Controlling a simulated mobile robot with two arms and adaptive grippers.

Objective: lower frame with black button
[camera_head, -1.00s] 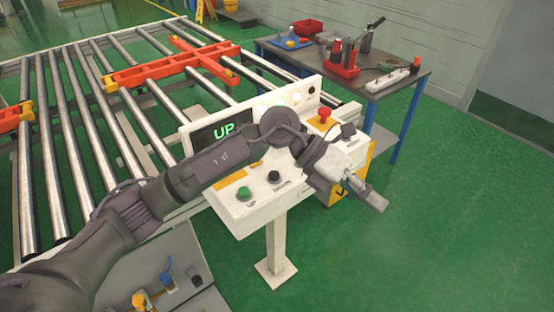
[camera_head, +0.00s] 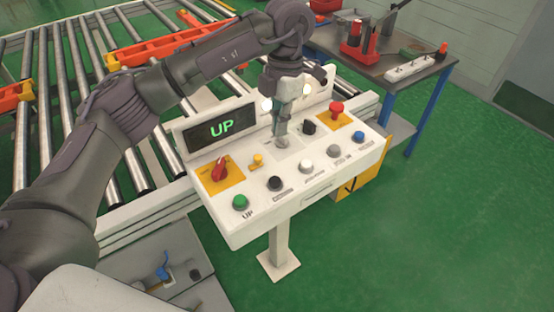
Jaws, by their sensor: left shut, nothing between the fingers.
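The white control panel (camera_head: 228,225) stands on a post, and its display (camera_head: 221,129) reads "UP". The black button (camera_head: 275,183) is on the panel's front row, just right of the green UP button (camera_head: 240,202). My left gripper (camera_head: 282,141) is shut and empty, pointing down over the panel behind the front row of buttons. It is apart from the black button; whether its tip touches the panel cannot be told. The orange frame (camera_head: 150,50) lies on the roller conveyor (camera_head: 73,95), partly hidden by my left arm. My right gripper is not in view.
The panel also carries a red rotary switch (camera_head: 219,168), a yellow button (camera_head: 257,159), a white button (camera_head: 306,167), a grey button (camera_head: 333,151), a blue button (camera_head: 358,137), another black knob (camera_head: 309,127) and a red emergency stop (camera_head: 336,108). A tool table (camera_head: 372,66) stands behind.

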